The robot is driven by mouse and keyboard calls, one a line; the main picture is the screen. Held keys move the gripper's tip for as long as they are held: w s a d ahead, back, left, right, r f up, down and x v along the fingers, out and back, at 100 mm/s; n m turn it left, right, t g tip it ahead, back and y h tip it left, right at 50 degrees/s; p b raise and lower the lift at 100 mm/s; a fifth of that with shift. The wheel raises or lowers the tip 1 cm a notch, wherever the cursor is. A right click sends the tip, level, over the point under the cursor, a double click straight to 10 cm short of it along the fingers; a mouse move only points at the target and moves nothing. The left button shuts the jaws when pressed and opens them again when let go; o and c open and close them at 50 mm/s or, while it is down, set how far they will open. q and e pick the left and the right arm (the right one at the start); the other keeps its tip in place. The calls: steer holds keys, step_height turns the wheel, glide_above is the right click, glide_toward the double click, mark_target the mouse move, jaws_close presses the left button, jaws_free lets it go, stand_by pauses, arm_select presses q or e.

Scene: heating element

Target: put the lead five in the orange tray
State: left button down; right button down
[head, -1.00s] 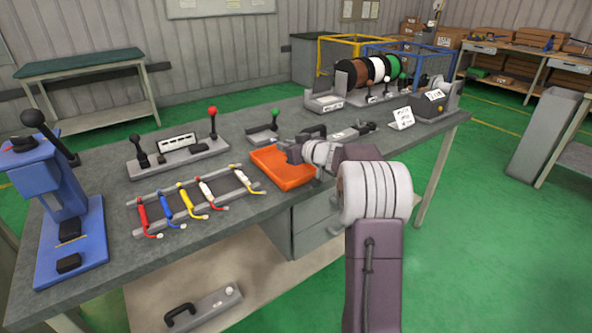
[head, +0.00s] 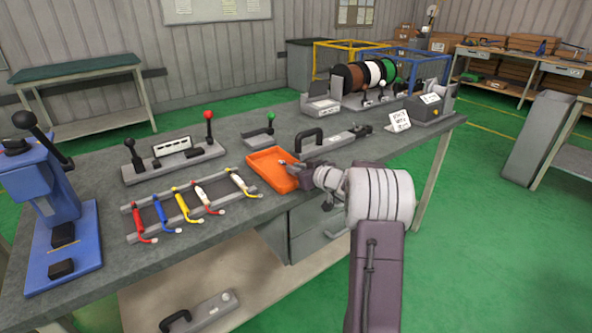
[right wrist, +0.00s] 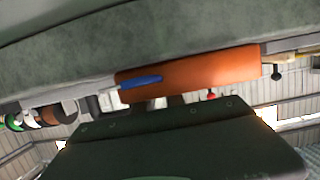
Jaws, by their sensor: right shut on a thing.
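The orange tray (head: 264,164) lies on the workbench right of the lead rack, and shows in the right wrist view (right wrist: 215,72). My right gripper (head: 288,168) is at the tray's right side, its tip over the tray. In the right wrist view it is shut on a slim blue piece (right wrist: 140,82), which looks like lead five, seen against the tray. Whether it touches the tray floor is unclear. The lead rack (head: 186,228) holds red, blue, yellow, red-white and yellow-white leads, with a gap before the last one. My left gripper is not in view.
A blue lever press (head: 62,215) stands at the left end. A lever panel (head: 175,160) is behind the rack, and a green-knobbed lever (head: 268,125) behind the tray.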

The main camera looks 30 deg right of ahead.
steer(key=shift+f, duration=0.2)
steer(key=c, duration=1.7)
jaws_free()
steer(key=shift+r, duration=0.1)
steer(key=shift+r, duration=0.1)
steer(key=shift+r+p, duration=0.3)
steer(key=shift+p, duration=0.2)
steer(key=b+v, duration=0.1)
steer(key=v, duration=1.1)
steer(key=shift+f, duration=0.2)
